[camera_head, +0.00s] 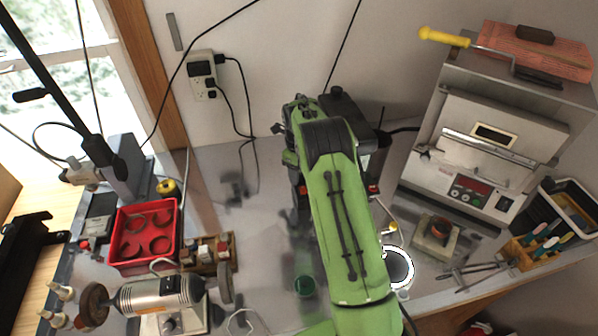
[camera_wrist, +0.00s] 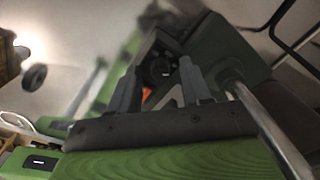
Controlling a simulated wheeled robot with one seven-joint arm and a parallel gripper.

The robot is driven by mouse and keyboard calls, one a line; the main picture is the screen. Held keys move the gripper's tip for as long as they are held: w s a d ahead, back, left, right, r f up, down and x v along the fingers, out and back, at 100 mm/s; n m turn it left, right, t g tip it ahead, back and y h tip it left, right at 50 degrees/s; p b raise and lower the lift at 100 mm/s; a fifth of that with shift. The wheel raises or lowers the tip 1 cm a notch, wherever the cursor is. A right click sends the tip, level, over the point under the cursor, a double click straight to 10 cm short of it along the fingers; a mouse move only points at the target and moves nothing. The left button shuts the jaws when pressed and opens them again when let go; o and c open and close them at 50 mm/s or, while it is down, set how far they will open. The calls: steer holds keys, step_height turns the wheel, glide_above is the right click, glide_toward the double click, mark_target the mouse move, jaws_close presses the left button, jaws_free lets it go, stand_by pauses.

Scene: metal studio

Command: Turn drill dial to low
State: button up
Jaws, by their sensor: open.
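The drill is a dark machine (camera_head: 352,112) against the back wall in the head view, mostly hidden behind my green arm. In the wrist view, its dark body (camera_wrist: 228,48) fills the upper right. A round black knob-like part (camera_wrist: 160,66), perhaps the dial, shows beyond the fingertips, with a bit of orange below it. Its markings and setting are too dark and blurred to read. My gripper (camera_wrist: 158,80) is open, its two grey fingers apart and nothing visibly held between them. I cannot tell whether a finger touches the drill. In the head view my arm hides the fingertips.
A red tray (camera_head: 145,236), a bench grinder (camera_head: 160,295) and a wooden block (camera_head: 208,254) stand left. A furnace (camera_head: 480,150) and tool holder (camera_head: 545,235) stand right. A metal rod (camera_wrist: 270,130) passes close right of my gripper.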

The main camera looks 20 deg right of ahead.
steer(key=shift+f, duration=0.15)
jaws_close()
